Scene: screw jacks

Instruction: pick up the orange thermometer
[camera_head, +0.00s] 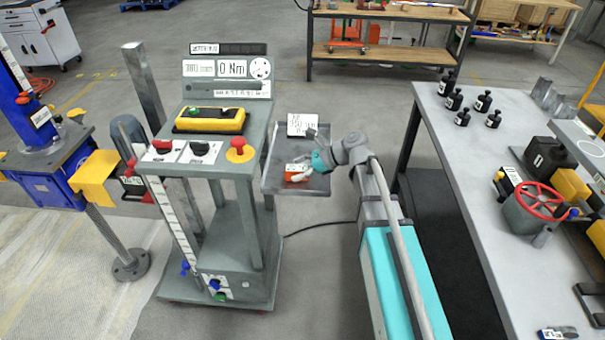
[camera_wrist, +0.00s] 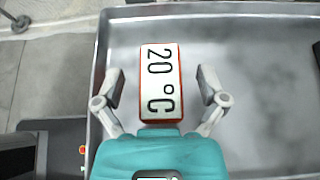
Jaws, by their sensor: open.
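The orange thermometer (camera_wrist: 160,82) is a small flat box with an orange edge and a white face reading "20 °C". It lies on a grey metal tray (camera_wrist: 262,45), and in the head view the thermometer (camera_head: 293,172) is near the tray's left front part. My gripper (camera_wrist: 160,85) is open, with one finger on each side of the thermometer and visible gaps on both sides. In the head view my gripper (camera_head: 303,172) is over the tray, beside the thermometer and partly covering it. The height of the fingertips above the tray is hard to tell.
A white labelled box (camera_head: 301,124) stands at the tray's back. The control stand (camera_head: 225,160) with buttons is left of the tray. The tray's raised rim (camera_wrist: 97,90) is close to the left finger.

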